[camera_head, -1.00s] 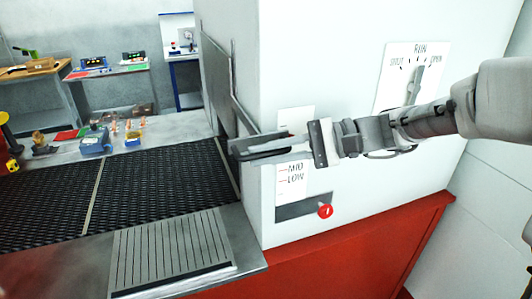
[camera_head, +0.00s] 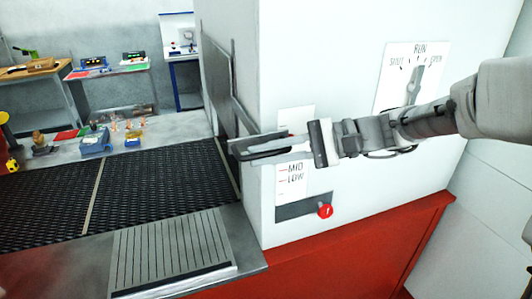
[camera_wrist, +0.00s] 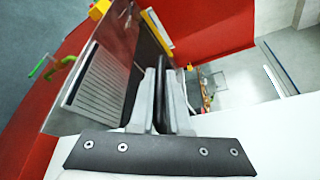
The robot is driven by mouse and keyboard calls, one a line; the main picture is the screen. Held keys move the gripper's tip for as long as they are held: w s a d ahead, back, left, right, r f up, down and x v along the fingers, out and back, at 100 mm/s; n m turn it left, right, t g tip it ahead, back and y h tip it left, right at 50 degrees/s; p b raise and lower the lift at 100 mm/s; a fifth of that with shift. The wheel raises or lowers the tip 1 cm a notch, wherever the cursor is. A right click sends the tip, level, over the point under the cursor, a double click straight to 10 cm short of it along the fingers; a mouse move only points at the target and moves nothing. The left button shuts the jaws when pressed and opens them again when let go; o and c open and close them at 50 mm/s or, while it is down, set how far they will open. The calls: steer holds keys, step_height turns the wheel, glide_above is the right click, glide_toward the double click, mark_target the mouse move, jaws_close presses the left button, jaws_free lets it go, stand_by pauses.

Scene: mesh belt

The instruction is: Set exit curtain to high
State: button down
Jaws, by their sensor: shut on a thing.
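A white scale plate (camera_head: 290,185) on the machine's front face shows MID and LOW marks. The part of the plate above MID is mostly covered by my gripper (camera_head: 236,148), so no HIGH mark can be read. My gripper reaches leftward across the plate to the machine's front left corner. In the wrist view my gripper (camera_wrist: 170,68) is shut on a dark bar (camera_wrist: 160,100) between its fingers. A dark panel (camera_head: 216,85), perhaps the exit curtain, hangs on the machine's left side. Its lower front part lies near the fingertips.
The black mesh belt (camera_head: 50,200) and a ribbed metal plate (camera_head: 172,248) lie left of the machine. A red round knob (camera_head: 325,211) sits below the scale. A RUN dial (camera_head: 414,80) is behind my arm. A red base (camera_head: 345,258) juts out below.

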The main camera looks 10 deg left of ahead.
step_height(320, 180, down, 7)
steer(key=b, duration=0.3)
steer(key=shift+r+b, duration=0.15)
steer(key=shift+b, duration=0.2)
steer(key=c, duration=0.9)
jaws_free()
steer(key=v, duration=1.7)
steer(key=shift+d, duration=0.25)
